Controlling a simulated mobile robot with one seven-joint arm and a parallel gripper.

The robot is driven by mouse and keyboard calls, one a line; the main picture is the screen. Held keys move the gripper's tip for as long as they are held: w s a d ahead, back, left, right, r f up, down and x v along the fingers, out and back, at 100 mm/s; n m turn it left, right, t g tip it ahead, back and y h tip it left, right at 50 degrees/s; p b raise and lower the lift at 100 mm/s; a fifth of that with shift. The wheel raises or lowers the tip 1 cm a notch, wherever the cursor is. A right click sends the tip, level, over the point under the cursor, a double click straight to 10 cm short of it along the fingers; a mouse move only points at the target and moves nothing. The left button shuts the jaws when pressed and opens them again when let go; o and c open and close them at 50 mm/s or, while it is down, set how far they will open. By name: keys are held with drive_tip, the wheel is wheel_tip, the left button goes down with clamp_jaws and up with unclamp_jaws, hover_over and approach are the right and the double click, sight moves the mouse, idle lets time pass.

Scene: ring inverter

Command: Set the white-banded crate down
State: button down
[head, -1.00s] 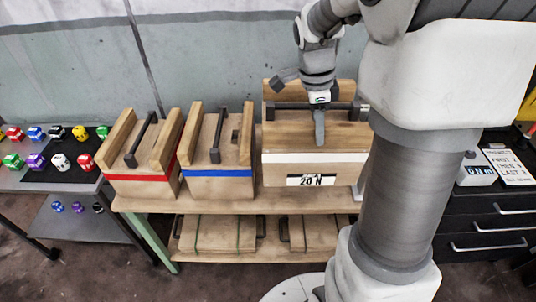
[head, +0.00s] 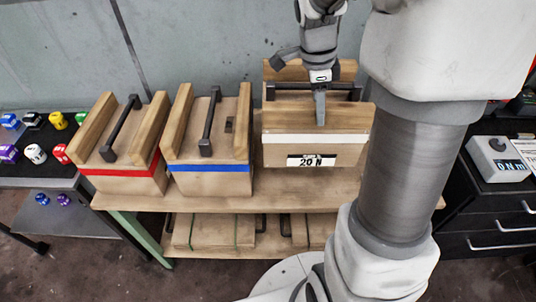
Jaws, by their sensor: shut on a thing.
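The white-banded crate (head: 285,152) is a wooden box with a white stripe, a "20 N" label and a dark bar handle across its top. It hangs level at the right part of the wooden bench (head: 290,192), and bare bench top shows below its front face. It looks raised off the bench, though its underside is hidden. My gripper (head: 320,106) points down at the middle of the crate and is shut on its handle. My arm hides the area right of the crate.
A blue-banded crate (head: 210,178) and a red-banded crate (head: 122,182) stand to the left on the bench. Flat wooden boxes (head: 200,230) lie on the lower shelf. A dark table with dice (head: 35,153) is at left, a drawer cabinet (head: 495,218) at right.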

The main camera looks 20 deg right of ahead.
sight(312, 145)
drive_tip(key=shift+f+b, duration=0.9)
drive_tip(key=shift+f, duration=0.65)
drive_tip(key=shift+f+b, duration=0.55)
drive_tip(key=shift+f, duration=4.2)
drive_tip(key=shift+f, duration=0.15)
drive_tip(key=shift+c, duration=2.2)
unclamp_jaws()
